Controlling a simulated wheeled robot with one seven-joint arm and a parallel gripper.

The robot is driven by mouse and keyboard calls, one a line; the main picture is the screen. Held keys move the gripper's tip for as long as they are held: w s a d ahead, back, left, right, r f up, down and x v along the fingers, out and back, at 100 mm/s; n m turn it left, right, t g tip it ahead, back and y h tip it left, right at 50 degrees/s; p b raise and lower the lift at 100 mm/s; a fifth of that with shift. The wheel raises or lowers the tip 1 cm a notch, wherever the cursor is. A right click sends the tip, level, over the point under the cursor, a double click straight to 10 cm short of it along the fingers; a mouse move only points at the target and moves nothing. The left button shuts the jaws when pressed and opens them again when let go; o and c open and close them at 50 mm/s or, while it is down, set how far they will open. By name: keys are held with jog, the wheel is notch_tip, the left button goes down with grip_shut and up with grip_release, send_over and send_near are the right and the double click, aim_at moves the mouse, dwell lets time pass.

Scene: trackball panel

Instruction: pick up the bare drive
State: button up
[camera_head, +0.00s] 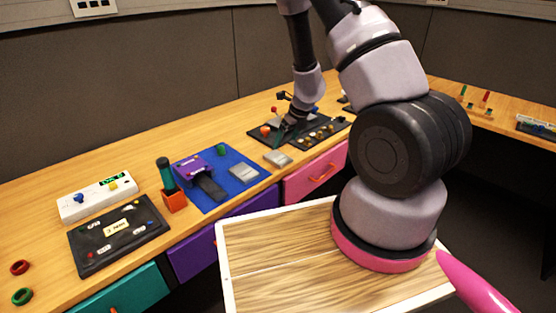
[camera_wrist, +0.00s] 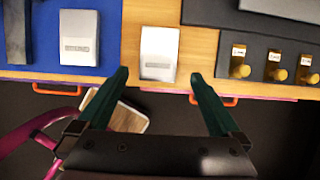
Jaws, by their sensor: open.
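A silver-grey drive (camera_head: 278,158) lies flat on the bare wood near the desk's front edge. In the wrist view this drive (camera_wrist: 159,52) lies ahead of my gripper, its column between the two fingertips. A second similar drive (camera_head: 243,174) lies on the blue mat to the left; it also shows in the wrist view (camera_wrist: 79,38). My gripper (camera_wrist: 159,76) is open and empty, with dark green fingers on either side of the drive on the wood, apart from it. In the head view my gripper (camera_head: 283,132) is small and dark against the panel.
The blue mat (camera_head: 262,173) carries a purple device (camera_head: 200,167). A dark panel with brass knobs (camera_head: 319,133) lies to the right. Drawers with orange handles (camera_head: 322,172) are below the desk edge. A wooden tray top (camera_head: 290,265) is in front.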

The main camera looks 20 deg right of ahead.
aim_at(279, 157)
jog(key=x, duration=0.8)
jog(key=shift+a+f, duration=0.1)
jog(key=shift+f, duration=0.3)
jog(key=c, duration=0.9)
